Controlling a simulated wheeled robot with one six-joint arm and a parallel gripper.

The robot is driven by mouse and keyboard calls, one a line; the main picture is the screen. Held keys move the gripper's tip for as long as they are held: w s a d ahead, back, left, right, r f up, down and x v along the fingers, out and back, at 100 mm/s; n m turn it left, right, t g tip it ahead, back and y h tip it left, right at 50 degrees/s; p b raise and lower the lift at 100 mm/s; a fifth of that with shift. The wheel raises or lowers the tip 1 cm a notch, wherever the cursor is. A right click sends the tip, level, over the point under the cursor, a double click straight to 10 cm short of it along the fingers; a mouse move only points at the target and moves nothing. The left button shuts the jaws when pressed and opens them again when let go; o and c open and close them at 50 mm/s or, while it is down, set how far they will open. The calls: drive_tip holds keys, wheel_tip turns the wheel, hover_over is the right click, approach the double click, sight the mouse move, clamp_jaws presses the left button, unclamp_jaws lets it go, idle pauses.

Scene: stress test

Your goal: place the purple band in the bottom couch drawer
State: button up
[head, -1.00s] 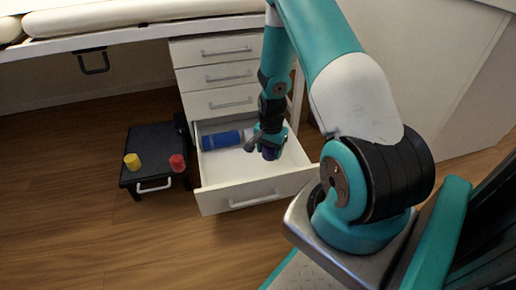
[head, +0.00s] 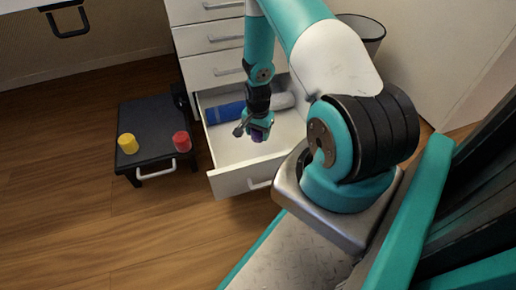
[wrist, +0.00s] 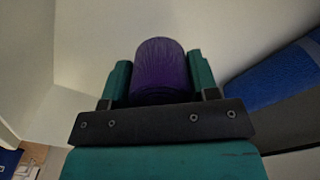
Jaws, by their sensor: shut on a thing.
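The purple band (wrist: 160,68) is a rolled purple cylinder between the two teal fingers in the wrist view. My gripper (head: 258,130) is shut on it, and a bit of purple shows at the fingertips in the head view. The bottom drawer (head: 222,184) is pulled open below the closed ones, and my gripper hangs over its inside. I cannot tell whether the band touches the drawer floor. A blue roll (head: 225,112) lies at the back of the drawer; it also shows at the right of the wrist view (wrist: 285,82).
A bin (head: 364,32) stands behind my arm. Wooden floor in front is clear.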

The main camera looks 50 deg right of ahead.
sight(258, 149)
wheel_tip(258, 149, down, 6)
drive_tip(key=b, duration=0.3)
drive_tip(key=shift+r, duration=0.1)
drive_tip(key=o, duration=0.9)
wheel_tip(258, 149, up, 12)
drive_tip(key=p, duration=0.8)
drive_tip(key=shift+r, duration=0.1)
